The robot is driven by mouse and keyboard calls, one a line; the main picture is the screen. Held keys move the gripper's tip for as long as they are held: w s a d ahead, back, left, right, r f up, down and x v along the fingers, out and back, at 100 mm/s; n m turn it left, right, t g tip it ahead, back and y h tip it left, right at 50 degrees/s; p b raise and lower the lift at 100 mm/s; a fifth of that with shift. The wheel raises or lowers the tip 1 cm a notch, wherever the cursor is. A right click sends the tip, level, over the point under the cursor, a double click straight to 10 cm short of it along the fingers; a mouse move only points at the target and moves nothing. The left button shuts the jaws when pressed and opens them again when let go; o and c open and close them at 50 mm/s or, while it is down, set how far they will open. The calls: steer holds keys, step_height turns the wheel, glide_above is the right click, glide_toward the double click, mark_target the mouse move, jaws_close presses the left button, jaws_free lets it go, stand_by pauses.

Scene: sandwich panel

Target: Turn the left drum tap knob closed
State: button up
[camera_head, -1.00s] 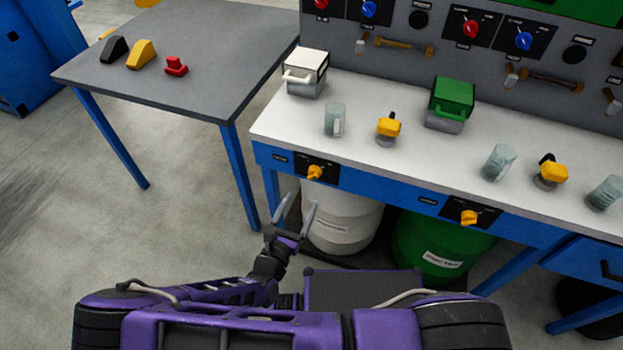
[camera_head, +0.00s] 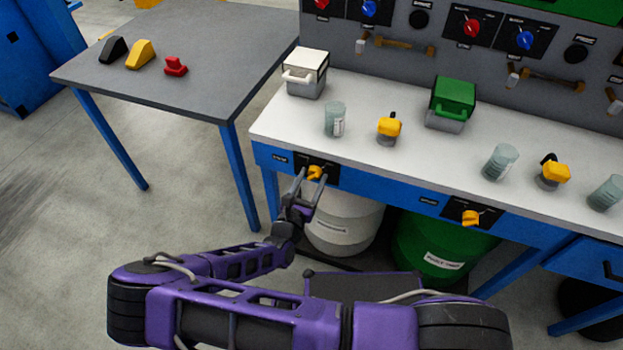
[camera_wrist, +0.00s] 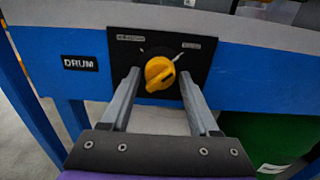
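The left drum tap knob (camera_head: 315,172) is yellow and sits on a black plate on the bench's blue front edge, above the white drum (camera_head: 343,225). My gripper (camera_head: 309,172) is open. In the wrist view its two fingers (camera_wrist: 160,82) stand on either side of the knob, with a visible gap on each side. I cannot tell how far the fingertips are from the plate.
A second yellow knob (camera_head: 470,218) is further right on the front edge, above the green drum (camera_head: 440,245). A grey table (camera_head: 215,60) stands at left. Glass cups and yellow-topped items stand on the white bench top (camera_head: 390,160). A "DRUM" label (camera_wrist: 80,63) is left of the knob.

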jaws_close()
steer(key=n+p, duration=0.2)
steer(key=n, duration=0.1)
steer(key=shift+r+n, duration=0.1)
steer(key=shift+n, duration=0.3)
steer(key=n+p, duration=0.1)
steer(key=n, duration=0.3)
steer(key=shift+n, duration=0.3)
steer(key=n, duration=0.4)
steer(key=shift+d, duration=0.1)
steer(key=shift+n, duration=2.8)
